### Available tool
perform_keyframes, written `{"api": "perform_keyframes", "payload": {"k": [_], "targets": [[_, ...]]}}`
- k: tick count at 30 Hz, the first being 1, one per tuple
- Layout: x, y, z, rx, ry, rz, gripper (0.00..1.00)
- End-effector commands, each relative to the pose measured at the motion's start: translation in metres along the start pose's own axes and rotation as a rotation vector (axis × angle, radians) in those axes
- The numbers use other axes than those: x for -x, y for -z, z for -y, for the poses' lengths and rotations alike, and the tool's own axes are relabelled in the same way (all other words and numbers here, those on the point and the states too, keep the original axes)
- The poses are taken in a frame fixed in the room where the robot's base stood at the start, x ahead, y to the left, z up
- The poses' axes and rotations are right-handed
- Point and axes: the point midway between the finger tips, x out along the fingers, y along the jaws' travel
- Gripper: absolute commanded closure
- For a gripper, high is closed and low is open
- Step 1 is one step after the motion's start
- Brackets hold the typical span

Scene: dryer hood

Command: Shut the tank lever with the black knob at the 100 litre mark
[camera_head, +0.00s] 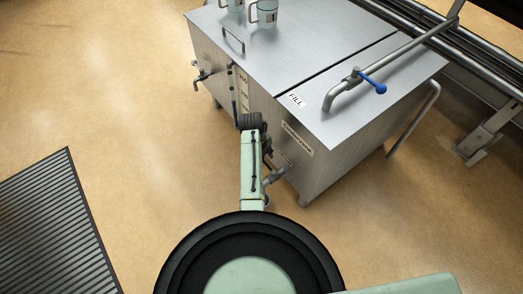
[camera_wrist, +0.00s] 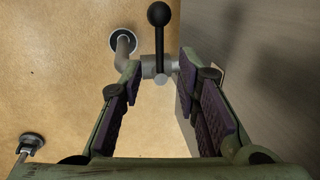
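The lever with the black knob (camera_wrist: 159,14) shows in the wrist view. Its thin dark handle runs from the knob at the top of the picture down to a grey metal valve body (camera_wrist: 155,68). A bent grey pipe with a round open end (camera_wrist: 123,42) joins the valve on the left. My gripper (camera_wrist: 158,82) is open and empty. Its two padded fingers stand left and right of the valve's lower part, with the knob beyond the fingertips. I cannot tell if a finger touches the valve. In the head view, my arm hides most of the gripper and this lever.
A ribbed dark mat (camera_head: 55,235) lies left; the tan floor between is clear.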

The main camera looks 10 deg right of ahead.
Motion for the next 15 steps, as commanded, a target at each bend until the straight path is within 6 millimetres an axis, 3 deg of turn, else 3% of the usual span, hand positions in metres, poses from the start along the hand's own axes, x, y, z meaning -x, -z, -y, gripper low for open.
{"api": "perform_keyframes", "payload": {"k": [6,15], "targets": [[0.038,-0.001,0.0,-0.001,0.001,0.002,0.7],[0.05,0.0,0.0,-0.001,0.0,0.0,0.7]]}}
